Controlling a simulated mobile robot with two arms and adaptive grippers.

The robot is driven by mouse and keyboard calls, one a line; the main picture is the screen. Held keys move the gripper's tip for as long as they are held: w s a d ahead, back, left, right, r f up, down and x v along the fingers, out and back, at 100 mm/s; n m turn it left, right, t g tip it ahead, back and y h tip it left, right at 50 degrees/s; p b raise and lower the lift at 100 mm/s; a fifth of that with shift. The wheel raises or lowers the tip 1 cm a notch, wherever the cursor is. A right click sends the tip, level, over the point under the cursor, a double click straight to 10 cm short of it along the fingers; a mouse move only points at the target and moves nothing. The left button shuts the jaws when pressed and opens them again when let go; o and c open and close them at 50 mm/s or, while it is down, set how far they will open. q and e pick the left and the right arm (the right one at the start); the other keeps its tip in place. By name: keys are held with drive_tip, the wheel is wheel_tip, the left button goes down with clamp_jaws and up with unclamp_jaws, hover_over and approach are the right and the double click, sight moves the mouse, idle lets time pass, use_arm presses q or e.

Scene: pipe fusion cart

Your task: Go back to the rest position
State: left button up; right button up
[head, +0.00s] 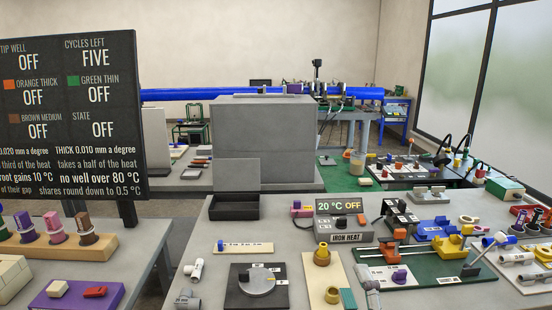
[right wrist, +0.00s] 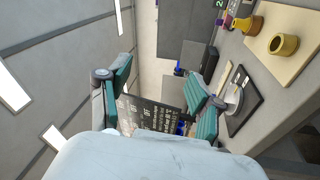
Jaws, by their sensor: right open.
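My right gripper (right wrist: 161,97) is open in the right wrist view, its two teal-padded fingers spread wide apart with nothing between them. Beyond the fingers, that view shows the black sign board and, at the right, part of the bench top. The gripper touches nothing that I can see.
The near bench (head: 215,215) holds a black dial plate (head: 240,290), a yellow fitting (head: 322,255), a heater box (head: 338,207) and a green board (head: 440,287). A black sign board (head: 70,115) stands at left. A grey block (head: 262,140) stands behind.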

drive_tip(key=s+d+f+m+g+h, duration=0.25)
drive_tip(key=s+f+m+g, duration=0.2)
drive_tip(key=f, duration=0.35)
drive_tip(key=s+d+f+m+g+h, duration=0.1)
drive_tip(key=s+d+f+m+g, duration=0.35)
drive_tip(key=f, duration=0.45)
drive_tip(key=s+a+f+m+g, duration=0.1)
drive_tip(key=s+f+m+g, duration=0.6)
drive_tip(key=s+f, duration=0.6)
drive_tip(key=s+f+n+g, duration=0.1)
drive_tip(key=s+f, duration=0.1)
drive_tip(key=f, duration=1)
drive_tip(key=s+f+g, duration=0.1)
drive_tip(key=s+f, duration=0.1)
drive_tip(key=f, duration=1.1)
drive_tip(key=s+d+f+g, duration=0.1)
drive_tip(key=s+d+f, duration=0.2)
drive_tip(key=s+f, duration=1.1)
drive_tip(key=shift+s+y, duration=0.35)
drive_tip(key=shift+s, duration=0.75)
